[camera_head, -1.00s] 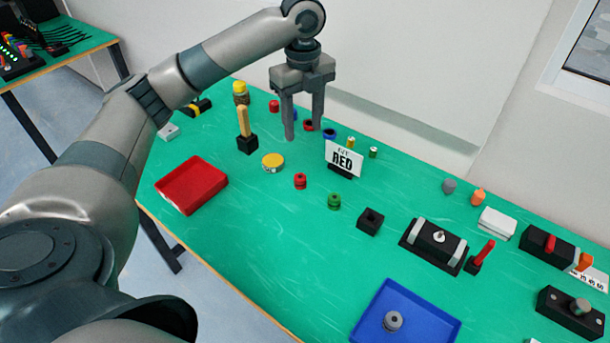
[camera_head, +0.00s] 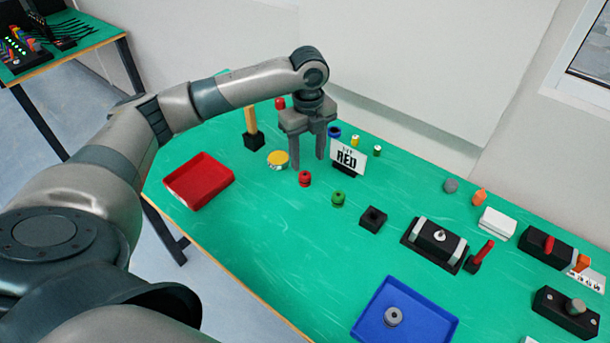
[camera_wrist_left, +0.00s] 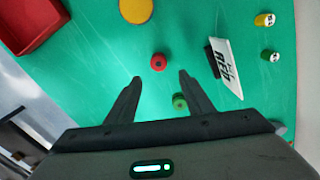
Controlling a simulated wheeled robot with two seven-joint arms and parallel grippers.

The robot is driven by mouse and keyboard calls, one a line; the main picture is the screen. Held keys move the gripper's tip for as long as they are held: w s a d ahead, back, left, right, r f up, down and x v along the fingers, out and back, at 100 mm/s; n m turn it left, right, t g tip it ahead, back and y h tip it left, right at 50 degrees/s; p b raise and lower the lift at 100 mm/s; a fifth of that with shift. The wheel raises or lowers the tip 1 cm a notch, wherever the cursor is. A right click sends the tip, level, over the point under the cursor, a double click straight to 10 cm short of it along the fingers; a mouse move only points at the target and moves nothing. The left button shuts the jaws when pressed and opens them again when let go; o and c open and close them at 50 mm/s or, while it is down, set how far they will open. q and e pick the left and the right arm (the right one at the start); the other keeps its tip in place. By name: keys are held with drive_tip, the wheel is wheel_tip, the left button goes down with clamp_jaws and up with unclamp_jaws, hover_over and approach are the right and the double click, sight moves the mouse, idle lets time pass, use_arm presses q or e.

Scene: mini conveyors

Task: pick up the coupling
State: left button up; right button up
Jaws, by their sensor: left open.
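A small red spool-shaped coupling (camera_head: 305,178) stands on the green table, and it also shows in the left wrist view (camera_wrist_left: 158,62). A grey one (camera_head: 393,316) lies in the blue tray (camera_head: 440,329). My left gripper (camera_head: 307,162) is open and empty, pointing down above the table near the red coupling. In the wrist view the red coupling lies just beyond the gap between its fingertips (camera_wrist_left: 160,76). My right gripper is not in view.
A white sign reading "RED" (camera_head: 348,160) stands close right of the gripper. A yellow disc (camera_head: 278,158) and a red tray (camera_head: 227,179) are to the left. A black block (camera_head: 373,219) and a black fixture (camera_head: 421,250) stand to the right. The front middle is clear.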

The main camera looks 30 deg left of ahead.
sight(305, 174)
use_arm(q)
drive_tip(key=shift+f, duration=1.1)
drive_tip(key=shift+f+p, duration=0.1)
drive_tip(key=shift+p, duration=0.2)
drive_tip(key=shift+a+f, duration=0.2)
drive_tip(key=shift+f, duration=0.1)
drive_tip(key=f+p, duration=0.1)
drive_tip(key=f, duration=0.2)
drive_tip(key=shift+w+a+p, duration=0.1)
drive_tip(key=shift+a+p, duration=0.25)
drive_tip(key=shift+p, duration=0.05)
drive_tip(key=shift+f, duration=0.65)
drive_tip(key=shift+c, duration=0.5)
drive_tip(key=c, duration=1)
